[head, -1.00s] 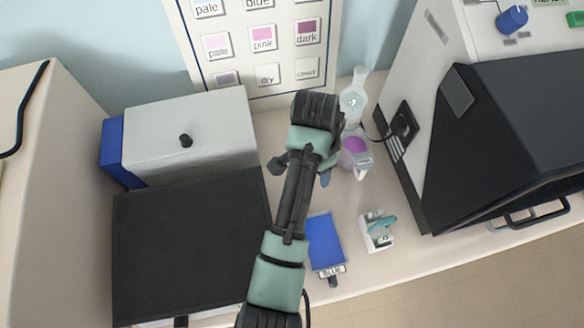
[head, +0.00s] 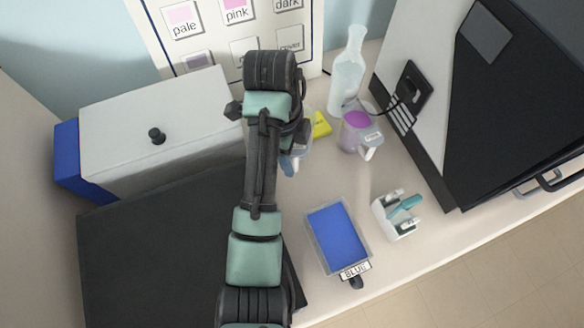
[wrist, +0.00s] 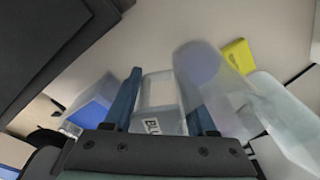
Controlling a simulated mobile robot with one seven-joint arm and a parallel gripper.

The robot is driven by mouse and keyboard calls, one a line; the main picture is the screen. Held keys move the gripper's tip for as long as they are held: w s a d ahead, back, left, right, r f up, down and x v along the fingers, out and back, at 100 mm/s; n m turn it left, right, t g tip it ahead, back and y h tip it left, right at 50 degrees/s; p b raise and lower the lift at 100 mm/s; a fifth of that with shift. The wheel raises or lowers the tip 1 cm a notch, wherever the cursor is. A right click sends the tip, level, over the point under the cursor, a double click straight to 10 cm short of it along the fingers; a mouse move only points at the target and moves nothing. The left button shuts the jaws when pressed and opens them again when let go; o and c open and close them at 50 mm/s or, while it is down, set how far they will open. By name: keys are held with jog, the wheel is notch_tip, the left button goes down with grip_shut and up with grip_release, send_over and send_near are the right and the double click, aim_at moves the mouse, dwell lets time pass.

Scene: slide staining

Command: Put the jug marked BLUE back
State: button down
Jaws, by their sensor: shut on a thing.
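My gripper (wrist: 163,112) is shut on a clear jug (wrist: 158,92) with a label reading "BLU", partly cut off, in the wrist view. The jug stands between the two blue fingers. In the head view my arm hides most of the gripper and jug; only a bluish part shows beside the wrist. Whether the jug touches the counter I cannot tell. A tray of blue liquid (head: 340,236) with a BLUE tag lies at the counter's front; it also shows at left in the wrist view (wrist: 92,116).
A jug with purple liquid (head: 357,132), a clear bottle (head: 347,72) and a yellow object (head: 321,124) stand right of my gripper. A small white holder (head: 393,222) is right of the tray. A grey box (head: 160,125) and a black surface (head: 150,260) are at left.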

jog(key=shift+f+b, duration=0.9)
jog(key=shift+f, duration=0.45)
jog(key=shift+f+p, duration=0.3)
jog(key=shift+f, duration=0.75)
jog(key=shift+f, duration=0.1)
jog(key=shift+c, duration=1)
grip_release()
jog(key=shift+r, duration=0.55)
notch_tip(320, 180, up, 11)
jog(key=a+p, duration=0.1)
jog(key=p, duration=0.7)
jog(key=shift+a, duration=0.25)
jog(key=shift+w, duration=0.1)
